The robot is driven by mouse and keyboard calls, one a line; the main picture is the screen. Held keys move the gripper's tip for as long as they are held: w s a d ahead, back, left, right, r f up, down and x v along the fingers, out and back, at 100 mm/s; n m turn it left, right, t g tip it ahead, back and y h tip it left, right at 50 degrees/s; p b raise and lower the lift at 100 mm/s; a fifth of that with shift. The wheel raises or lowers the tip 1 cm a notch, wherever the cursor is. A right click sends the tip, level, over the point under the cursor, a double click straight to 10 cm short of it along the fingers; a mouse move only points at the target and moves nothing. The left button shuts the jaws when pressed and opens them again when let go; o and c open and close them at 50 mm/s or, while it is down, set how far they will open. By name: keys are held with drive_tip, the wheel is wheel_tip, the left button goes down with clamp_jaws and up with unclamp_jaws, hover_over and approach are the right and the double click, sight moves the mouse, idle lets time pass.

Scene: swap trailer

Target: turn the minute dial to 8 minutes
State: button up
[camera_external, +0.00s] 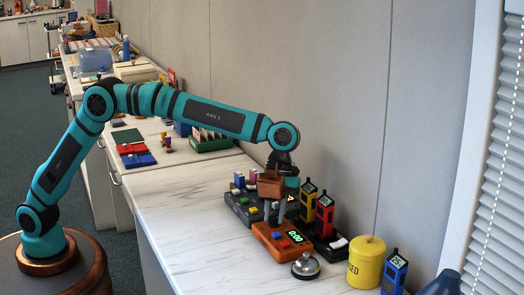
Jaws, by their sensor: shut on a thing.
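An orange timer box (264,239) stands on the white marbled counter. Its lit green display (294,237) appears to read 0:00, and red and blue buttons (281,243) sit on its top. My gripper (275,214) points down over the far edge of the box, with its grey fingertips at its top. The minute dial is hidden between or behind the fingers. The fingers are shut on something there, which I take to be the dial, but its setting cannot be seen.
A dark charging tray (240,212) and yellow and red handheld radios (308,202) stand close behind the box. A silver bell (305,265), a yellow canister (366,262) and a blue radio (394,274) are to the right. The counter's front left is clear.

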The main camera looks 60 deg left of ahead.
drive_tip(key=shift+f+m, duration=0.1)
drive_tip(key=shift+m, duration=0.5)
drive_tip(key=shift+y, duration=0.4)
drive_tip(key=shift+w, duration=0.1)
drive_tip(key=o, duration=1)
drive_tip(key=shift+r, duration=0.2)
drive_tip(key=v, duration=1.1)
drive_tip(key=shift+w+a+r, duration=0.2)
drive_tip(key=shift+w+r, duration=0.05)
drive_tip(key=shift+w, duration=0.1)
